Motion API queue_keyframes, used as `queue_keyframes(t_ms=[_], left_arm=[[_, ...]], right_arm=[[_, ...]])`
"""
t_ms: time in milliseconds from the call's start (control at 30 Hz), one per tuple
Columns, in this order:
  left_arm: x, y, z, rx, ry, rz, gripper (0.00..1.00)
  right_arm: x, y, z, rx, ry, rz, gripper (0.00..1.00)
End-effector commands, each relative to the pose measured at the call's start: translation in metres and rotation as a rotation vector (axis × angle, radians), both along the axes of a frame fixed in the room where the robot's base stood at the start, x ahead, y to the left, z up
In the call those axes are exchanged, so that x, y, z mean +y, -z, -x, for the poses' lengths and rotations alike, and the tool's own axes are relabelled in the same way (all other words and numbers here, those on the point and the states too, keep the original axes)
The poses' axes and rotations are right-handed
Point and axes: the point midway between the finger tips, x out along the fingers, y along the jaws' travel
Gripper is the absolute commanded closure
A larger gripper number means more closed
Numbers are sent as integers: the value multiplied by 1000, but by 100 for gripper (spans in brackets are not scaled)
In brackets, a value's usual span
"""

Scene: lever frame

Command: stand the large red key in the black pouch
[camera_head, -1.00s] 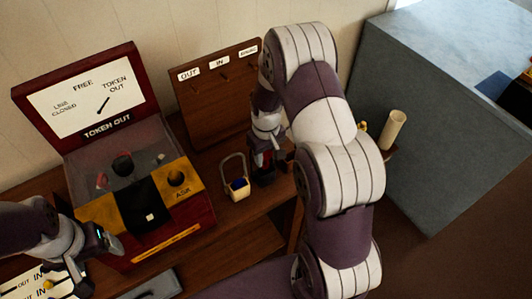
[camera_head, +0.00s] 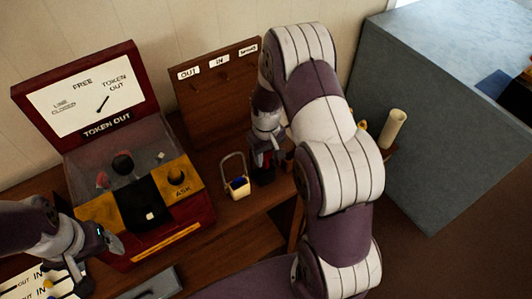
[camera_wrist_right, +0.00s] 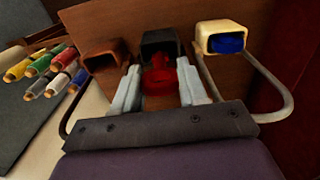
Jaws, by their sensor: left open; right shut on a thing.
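The large red key (camera_wrist_right: 159,80) is between the fingers of my right gripper (camera_wrist_right: 160,92) in the right wrist view. Its far end meets the mouth of the black pouch (camera_wrist_right: 160,42); I cannot tell how far it reaches inside. In the head view my right gripper (camera_head: 266,152) is over the black pouch (camera_head: 263,176), with the key mostly hidden. My left gripper (camera_head: 75,268) is open and empty at the lower left, apart from the pouch.
A cream pouch with a blue thing inside (camera_head: 238,186) and a brown pouch (camera_wrist_right: 104,56) flank the black one. A red box with a lid (camera_head: 150,205) stands left. A labelled board (camera_head: 215,100) stands behind. Several coloured cylinders (camera_wrist_right: 45,75) lie left in the wrist view.

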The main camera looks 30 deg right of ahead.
Motion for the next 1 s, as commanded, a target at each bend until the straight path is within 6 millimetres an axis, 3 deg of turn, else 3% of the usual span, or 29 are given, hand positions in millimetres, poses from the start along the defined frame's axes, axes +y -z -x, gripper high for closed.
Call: queue_keyframes(t_ms=[700, 733, 800, 1000], left_arm=[[0, 15, 0, 0, 0, 0, 21], [0, 14, 0, 0, 0, 0, 21], [0, 13, 0, 0, 0, 0, 21], [0, 13, 0, 0, 0, 0, 21]], right_arm=[[0, 23, 0, 0, 0, 0, 84], [0, 22, 0, -1, 0, 0, 51], [0, 21, 0, 0, 0, 0, 29], [0, 22, 0, 0, 0, 0, 28]])
